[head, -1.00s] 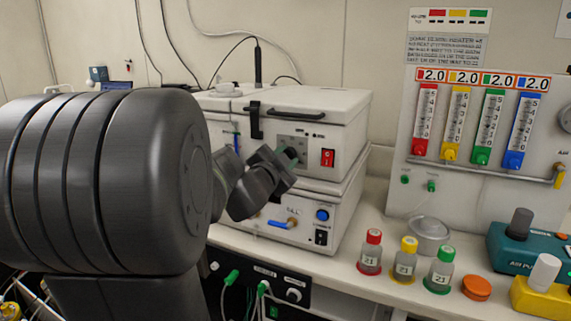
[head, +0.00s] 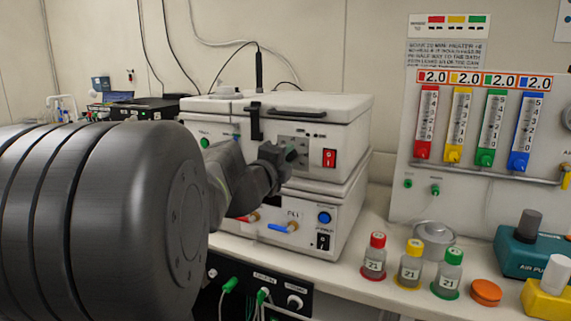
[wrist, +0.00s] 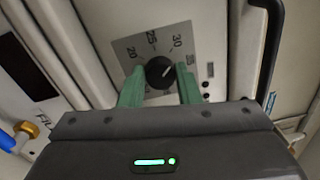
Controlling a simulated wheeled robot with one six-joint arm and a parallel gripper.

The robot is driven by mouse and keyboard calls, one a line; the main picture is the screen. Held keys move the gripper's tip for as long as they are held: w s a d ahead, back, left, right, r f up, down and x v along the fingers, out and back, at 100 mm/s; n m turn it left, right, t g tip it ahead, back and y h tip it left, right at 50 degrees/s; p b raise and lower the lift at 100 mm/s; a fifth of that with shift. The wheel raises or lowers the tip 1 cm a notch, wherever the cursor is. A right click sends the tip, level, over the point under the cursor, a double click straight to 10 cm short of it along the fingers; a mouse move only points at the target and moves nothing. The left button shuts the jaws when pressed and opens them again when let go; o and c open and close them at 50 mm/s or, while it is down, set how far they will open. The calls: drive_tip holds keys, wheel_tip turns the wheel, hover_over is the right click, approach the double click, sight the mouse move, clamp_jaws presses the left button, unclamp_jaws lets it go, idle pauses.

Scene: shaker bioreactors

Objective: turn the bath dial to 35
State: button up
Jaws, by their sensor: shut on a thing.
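The bath dial (wrist: 160,72) is a round black knob on a grey scale plate (wrist: 126,49) in the wrist view. In the head view my gripper (head: 289,156) is at the upper white box's front panel (head: 309,141), and the knob is hidden there.
A red switch (head: 329,158) is right of the dial. Below are a blue button (head: 324,217) and a blue-handled valve (head: 283,227). Capped bottles (head: 410,265) stand on the bench at right. A black handle (wrist: 270,45) runs close beside the dial.

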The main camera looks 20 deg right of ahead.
drive_tip(key=m+b, duration=0.1)
drive_tip(key=m, duration=0.3)
drive_tip(key=shift+f+m, duration=0.1)
drive_tip(key=shift+m, duration=0.2)
drive_tip(key=shift+m+b, duration=0.8)
drive_tip(key=shift+m, duration=1.1)
drive_tip(key=shift+g, duration=0.3)
drive_tip(key=o, duration=1)
drive_tip(key=v, duration=1.4)
